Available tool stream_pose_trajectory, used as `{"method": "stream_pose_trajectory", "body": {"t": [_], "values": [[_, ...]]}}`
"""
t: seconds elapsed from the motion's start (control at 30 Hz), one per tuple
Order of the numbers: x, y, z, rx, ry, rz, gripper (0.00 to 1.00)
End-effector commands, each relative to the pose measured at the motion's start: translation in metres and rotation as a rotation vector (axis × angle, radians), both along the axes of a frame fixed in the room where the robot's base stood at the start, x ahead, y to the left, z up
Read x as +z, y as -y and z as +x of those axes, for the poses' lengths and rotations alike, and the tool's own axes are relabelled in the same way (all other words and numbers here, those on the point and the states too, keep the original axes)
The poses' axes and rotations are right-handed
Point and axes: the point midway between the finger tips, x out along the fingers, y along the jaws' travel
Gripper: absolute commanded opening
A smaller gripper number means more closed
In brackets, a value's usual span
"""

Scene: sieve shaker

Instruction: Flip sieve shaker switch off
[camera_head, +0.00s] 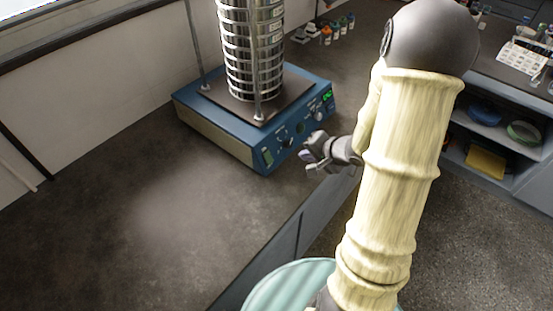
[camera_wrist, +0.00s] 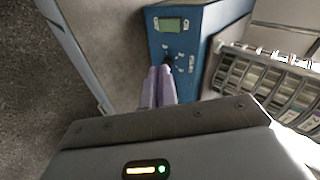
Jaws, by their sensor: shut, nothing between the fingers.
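The sieve shaker has a blue base (camera_head: 235,132) and stands on the dark bench, with a stack of metal sieves (camera_head: 252,50) on top. Its front panel has a pale green rectangle (camera_head: 267,157) at the left end, dark round controls in the middle and a lit green display (camera_head: 327,97) at the right end. I cannot tell which part is the switch. My gripper (camera_head: 308,157) is shut and empty in front of the panel's left half. In the wrist view its fingertips (camera_wrist: 164,70) overlap a small dark control on the blue panel (camera_wrist: 178,45); contact is unclear.
The bench top (camera_head: 150,215) is clear at left and in front of the shaker. Small bottles (camera_head: 340,25) stand behind it. A shelf unit (camera_head: 490,175) holding bowls is at right. A wall runs along the left.

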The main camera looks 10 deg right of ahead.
Motion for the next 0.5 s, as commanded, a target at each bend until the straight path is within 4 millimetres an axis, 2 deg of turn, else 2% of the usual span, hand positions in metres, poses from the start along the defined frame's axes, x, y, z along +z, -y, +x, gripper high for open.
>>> {"method": "stream_pose_trajectory", "body": {"t": [0.1, 0.2, 0.5], "values": [[-0.0029, -0.0035, -0.0036, -0.018, -0.025, 0.134, 0.00], [-0.0032, -0.0058, -0.0054, -0.022, -0.035, 0.181, 0.00], [-0.0034, -0.0054, -0.0056, -0.026, -0.037, 0.184, 0.00]]}}
